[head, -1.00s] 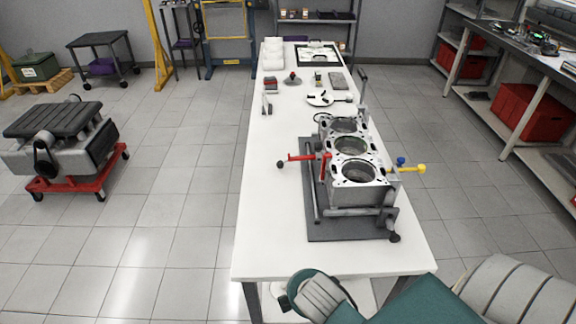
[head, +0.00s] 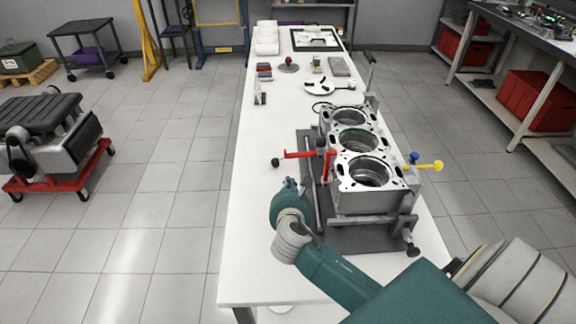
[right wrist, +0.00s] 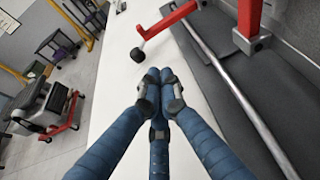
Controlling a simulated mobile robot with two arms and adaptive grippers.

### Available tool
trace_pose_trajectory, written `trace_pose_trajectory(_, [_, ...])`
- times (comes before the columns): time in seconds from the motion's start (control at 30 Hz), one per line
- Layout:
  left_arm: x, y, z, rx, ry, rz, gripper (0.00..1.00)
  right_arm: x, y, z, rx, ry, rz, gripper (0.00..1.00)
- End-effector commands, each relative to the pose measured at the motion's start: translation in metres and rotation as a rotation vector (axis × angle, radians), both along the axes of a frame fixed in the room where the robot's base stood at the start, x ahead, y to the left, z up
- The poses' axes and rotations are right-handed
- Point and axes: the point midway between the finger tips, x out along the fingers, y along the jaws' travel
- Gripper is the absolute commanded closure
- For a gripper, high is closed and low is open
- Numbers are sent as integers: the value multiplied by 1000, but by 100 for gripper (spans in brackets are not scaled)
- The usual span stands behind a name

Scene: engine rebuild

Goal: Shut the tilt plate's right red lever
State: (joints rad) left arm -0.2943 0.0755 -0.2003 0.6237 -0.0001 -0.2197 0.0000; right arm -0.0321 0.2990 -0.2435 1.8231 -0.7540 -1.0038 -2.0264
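The engine block (head: 365,170) stands on the tilt plate (head: 350,238) on the white table. A red lever (head: 300,155) sticks out level to the left of the block and ends in a black knob (head: 275,162). A red upright piece (head: 327,165) stands at its inner end. My right gripper (head: 290,184) is just in front of the lever, apart from it. In the right wrist view, its blue fingers (right wrist: 154,76) are drawn together and empty, below the red lever (right wrist: 168,28) and its black knob (right wrist: 137,55). My left gripper is not in view.
A yellow-knobbed lever (head: 437,166) and a blue knob (head: 414,157) stick out right of the block. A metal rod (right wrist: 235,90) runs along the dark plate beside the fingers. The white table top (head: 252,200) is clear left of the plate.

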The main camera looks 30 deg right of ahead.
Motion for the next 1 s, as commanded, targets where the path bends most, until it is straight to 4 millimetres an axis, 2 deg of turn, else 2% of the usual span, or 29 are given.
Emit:
trace_pose_trajectory(0.13, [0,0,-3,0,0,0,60,6,-2,2,-62,15,25,100])
trace_pose_trajectory(0.43, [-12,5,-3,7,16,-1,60,6,-2,3,-64,16,25,100])
trace_pose_trajectory(0.57, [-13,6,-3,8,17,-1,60,12,-6,0,-64,17,24,100])
trace_pose_trajectory(1.0, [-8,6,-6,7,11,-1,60,70,-44,-25,-62,17,24,100])
